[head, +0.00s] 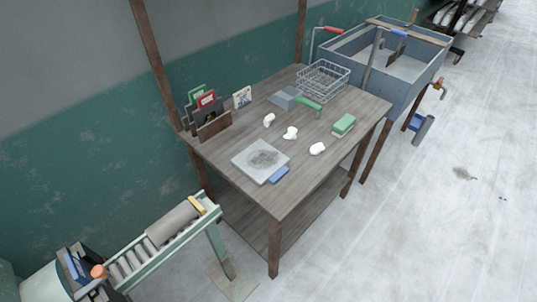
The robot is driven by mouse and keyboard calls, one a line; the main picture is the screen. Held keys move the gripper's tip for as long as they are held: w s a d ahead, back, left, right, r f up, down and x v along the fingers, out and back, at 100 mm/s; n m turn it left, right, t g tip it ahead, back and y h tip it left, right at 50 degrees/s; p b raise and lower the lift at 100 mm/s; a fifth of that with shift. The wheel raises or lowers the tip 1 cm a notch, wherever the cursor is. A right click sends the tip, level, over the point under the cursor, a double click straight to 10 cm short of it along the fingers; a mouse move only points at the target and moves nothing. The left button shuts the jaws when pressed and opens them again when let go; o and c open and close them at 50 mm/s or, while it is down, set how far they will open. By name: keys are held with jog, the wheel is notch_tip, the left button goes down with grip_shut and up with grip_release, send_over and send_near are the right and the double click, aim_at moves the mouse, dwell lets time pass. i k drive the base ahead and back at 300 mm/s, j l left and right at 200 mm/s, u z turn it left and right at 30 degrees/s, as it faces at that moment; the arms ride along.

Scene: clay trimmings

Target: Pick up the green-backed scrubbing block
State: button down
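The green-backed scrubbing block (343,124) lies on the wooden table (232,147) near its right edge in the head view. Its top is green and a paler layer shows below it. It lies flat, apart from the other things. My gripper is not in view.
White clay lumps (290,132) lie left of the block. A grey slab (258,161) with a blue piece (279,175) is in front. A wire basket (323,79), a green-handled tool (308,104) and a book rack (212,127) stand behind. A sink (343,53) adjoins the table; open floor (430,210) lies right.

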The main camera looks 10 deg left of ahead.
aim_at(343, 126)
jog(key=i+u, duration=0.35)
jog(key=i, duration=0.15)
jog(key=i+l+u, duration=0.7)
jog(key=i, duration=0.25)
